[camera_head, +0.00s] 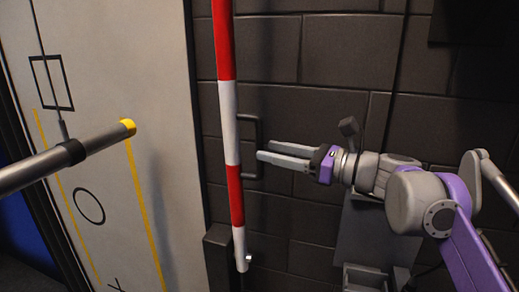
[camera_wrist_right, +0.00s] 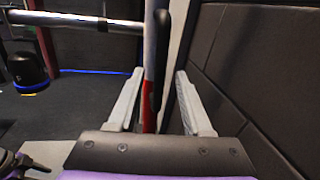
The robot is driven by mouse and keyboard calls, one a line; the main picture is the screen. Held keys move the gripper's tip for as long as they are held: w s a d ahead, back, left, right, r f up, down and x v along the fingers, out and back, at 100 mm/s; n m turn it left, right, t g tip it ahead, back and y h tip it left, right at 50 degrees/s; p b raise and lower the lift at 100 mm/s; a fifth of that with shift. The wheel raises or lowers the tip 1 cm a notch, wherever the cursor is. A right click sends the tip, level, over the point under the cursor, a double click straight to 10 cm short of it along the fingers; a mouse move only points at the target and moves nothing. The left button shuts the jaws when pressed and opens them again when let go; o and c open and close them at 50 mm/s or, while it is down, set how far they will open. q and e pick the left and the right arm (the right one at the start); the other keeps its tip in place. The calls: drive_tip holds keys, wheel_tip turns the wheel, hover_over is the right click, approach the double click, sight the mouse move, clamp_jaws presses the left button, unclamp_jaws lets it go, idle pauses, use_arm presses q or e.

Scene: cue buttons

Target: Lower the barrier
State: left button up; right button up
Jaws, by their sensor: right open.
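The barrier is a red-and-white striped pole (camera_head: 228,110) standing upright in front of a dark brick wall in the head view. A black U-shaped handle (camera_head: 261,132) sits on its right side. My right gripper (camera_head: 264,151) is open and points left, its fingertips at the handle; I cannot tell whether they touch it. In the right wrist view the open fingers (camera_wrist_right: 159,71) show with the red part of the pole (camera_wrist_right: 147,112) beyond and between them. A dark upright bar, likely the handle, also shows between them. My left gripper is not in view.
A grey metal tube (camera_head: 70,152) with a yellow tip reaches in from the left, in front of a pale marked panel (camera_head: 160,80). A dark post (camera_head: 217,255) stands beside the pole's lower end.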

sight(259, 174)
drive_tip(key=shift+x, duration=1.95)
clamp_jaws()
